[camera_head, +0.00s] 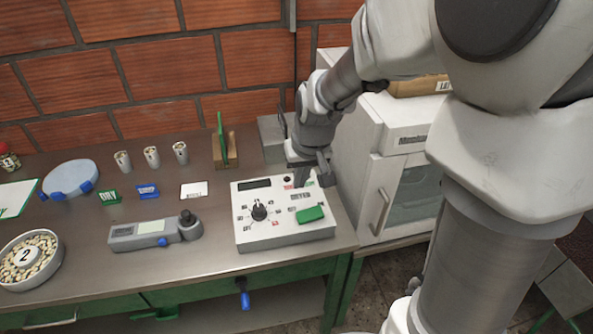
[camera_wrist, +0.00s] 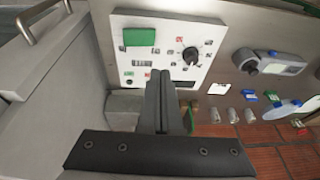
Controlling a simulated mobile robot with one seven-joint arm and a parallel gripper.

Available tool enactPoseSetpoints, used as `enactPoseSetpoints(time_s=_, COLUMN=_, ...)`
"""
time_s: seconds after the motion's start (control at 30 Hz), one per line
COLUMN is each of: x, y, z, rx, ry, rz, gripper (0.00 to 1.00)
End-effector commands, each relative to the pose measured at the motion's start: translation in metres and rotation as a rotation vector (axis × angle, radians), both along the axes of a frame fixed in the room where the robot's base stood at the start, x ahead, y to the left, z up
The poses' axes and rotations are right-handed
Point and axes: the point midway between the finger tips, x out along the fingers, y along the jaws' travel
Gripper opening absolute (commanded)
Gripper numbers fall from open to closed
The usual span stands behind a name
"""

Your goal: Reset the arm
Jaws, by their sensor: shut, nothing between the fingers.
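My gripper (camera_head: 308,178) is over the back right corner of a white control box on the table. Its fingers are shut and hold nothing. In the wrist view the closed fingers of my gripper (camera_wrist: 163,80) reach up toward the box's edge; I cannot tell whether they touch it. The control box (camera_head: 284,232) has a black round knob (camera_head: 259,211), a dark display (camera_head: 255,184) and a green switch (camera_head: 310,214). The control box also shows in the wrist view (camera_wrist: 160,62). My arm comes in from the upper right.
A white cabinet (camera_head: 392,140) with a handle stands close to the right of the gripper. A wooden holder (camera_head: 225,150) and a brick wall are behind. A grey handheld meter (camera_head: 150,235), small cups (camera_head: 151,157), a blue disc (camera_head: 70,176) and a bowl of beans (camera_head: 52,244) are left.

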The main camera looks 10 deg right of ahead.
Motion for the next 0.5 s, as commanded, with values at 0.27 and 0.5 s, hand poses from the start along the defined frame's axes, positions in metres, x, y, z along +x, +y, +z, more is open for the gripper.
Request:
enactPoseSetpoints(time_s=0.27, x=0.000, y=0.000, z=0.001, rx=-0.001, ry=-0.001, rz=0.001, gripper=0.00)
enactPoseSetpoints(time_s=0.5, x=-0.025, y=-0.003, z=0.035, rx=-0.039, ry=-0.036, rz=0.002, gripper=0.00)
